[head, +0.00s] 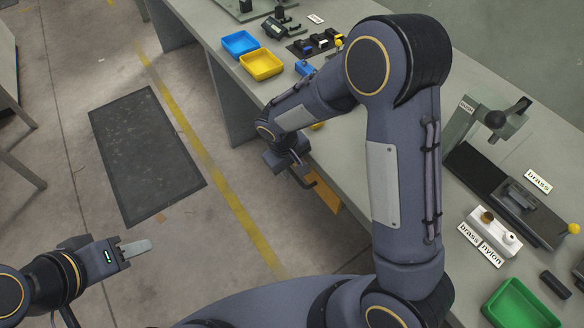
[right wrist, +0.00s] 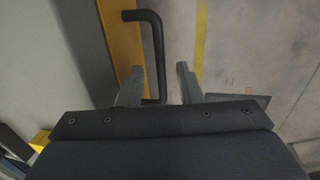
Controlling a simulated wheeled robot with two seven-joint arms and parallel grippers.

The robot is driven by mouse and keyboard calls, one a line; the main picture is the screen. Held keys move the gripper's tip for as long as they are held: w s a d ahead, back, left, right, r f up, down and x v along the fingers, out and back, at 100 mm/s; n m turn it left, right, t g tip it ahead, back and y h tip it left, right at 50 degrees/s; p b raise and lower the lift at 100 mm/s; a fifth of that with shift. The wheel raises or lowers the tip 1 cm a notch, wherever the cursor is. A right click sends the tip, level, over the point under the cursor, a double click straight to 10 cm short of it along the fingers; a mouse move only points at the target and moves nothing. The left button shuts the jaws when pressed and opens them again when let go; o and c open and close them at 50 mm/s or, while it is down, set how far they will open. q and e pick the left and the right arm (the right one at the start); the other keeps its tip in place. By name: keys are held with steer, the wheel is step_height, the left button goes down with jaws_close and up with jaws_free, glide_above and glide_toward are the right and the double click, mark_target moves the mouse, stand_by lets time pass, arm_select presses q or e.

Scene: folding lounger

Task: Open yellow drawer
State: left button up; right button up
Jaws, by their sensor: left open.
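The yellow drawer (head: 323,190) shows as an orange-yellow panel under the bench edge, partly hidden by my right arm. In the right wrist view its front (right wrist: 122,40) stands at the upper left, with a black bar handle (right wrist: 157,55) projecting from it. My right gripper (head: 298,177) is at the drawer; in the right wrist view its fingers (right wrist: 158,84) are apart, one on each side of the handle bar. I cannot tell whether either touches it. My left gripper (head: 136,248) is open and empty over the floor at the lower left, far from the drawer.
The grey bench (head: 350,185) holds a blue tray (head: 240,43), a yellow tray (head: 261,64) and a green tray (head: 520,305). A press-like tool (head: 490,122) stands at the right.

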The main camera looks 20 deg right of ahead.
steer(key=shift+d+f, duration=0.2)
steer(key=shift+f, duration=0.55)
jaws_close()
